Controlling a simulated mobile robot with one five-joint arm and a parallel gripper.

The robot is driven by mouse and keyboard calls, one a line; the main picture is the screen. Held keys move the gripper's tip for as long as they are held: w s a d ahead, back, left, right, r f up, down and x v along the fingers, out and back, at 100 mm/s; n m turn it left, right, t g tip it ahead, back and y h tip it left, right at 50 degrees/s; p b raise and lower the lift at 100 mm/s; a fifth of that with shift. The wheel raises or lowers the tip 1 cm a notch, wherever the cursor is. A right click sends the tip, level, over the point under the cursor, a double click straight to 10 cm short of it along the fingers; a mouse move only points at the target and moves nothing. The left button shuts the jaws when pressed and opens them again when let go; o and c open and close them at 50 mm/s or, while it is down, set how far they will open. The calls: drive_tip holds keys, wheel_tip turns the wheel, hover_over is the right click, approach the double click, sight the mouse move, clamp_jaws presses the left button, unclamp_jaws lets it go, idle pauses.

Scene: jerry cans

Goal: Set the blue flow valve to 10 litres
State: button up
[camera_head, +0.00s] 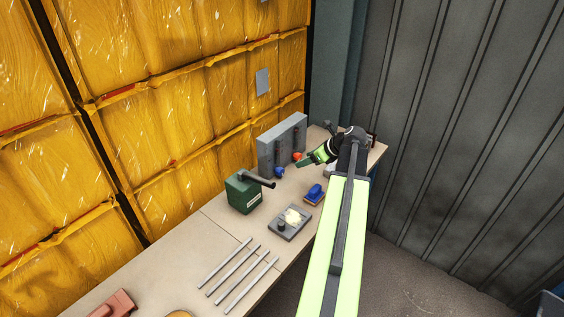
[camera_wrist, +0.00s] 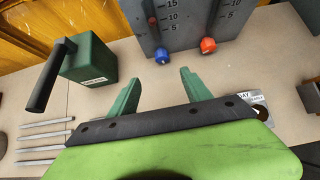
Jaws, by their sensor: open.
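The blue valve knob (camera_wrist: 162,56) sits low on the front of a grey gauge panel (camera_wrist: 140,20); it also shows in the head view (camera_head: 279,171). Beside it is a red knob (camera_wrist: 208,45). Above the blue knob is a scale marked 15, 10 and 5, and a small red marker (camera_wrist: 153,20) shows in its slot near the 10. My gripper (camera_wrist: 160,76) is open and empty, with its green fingers apart and pointing toward the blue knob. The knob lies beyond the fingertips and looks untouched. In the head view my gripper (camera_head: 306,162) is close in front of the panel.
A green can (camera_wrist: 92,58) with a black handle stands left of the panel. Several metal rods (camera_head: 235,275) lie on the bench (camera_head: 190,270) nearer the front.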

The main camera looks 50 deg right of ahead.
sight(282, 170)
drive_tip(key=b+x, duration=0.4)
drive_tip(key=x, duration=0.1)
drive_tip(key=b+x, duration=0.4)
drive_tip(key=x, duration=0.2)
drive_tip(key=b+x, duration=0.4)
drive_tip(key=x, duration=0.1)
drive_tip(key=shift+s+d+f, duration=0.15)
drive_tip(key=shift+d+f, duration=0.15)
drive_tip(key=shift+f, duration=0.1)
drive_tip(key=shift+w+a+f, duration=0.1)
drive_tip(key=shift+w+f, duration=0.2)
drive_tip(key=shift+w, duration=0.25)
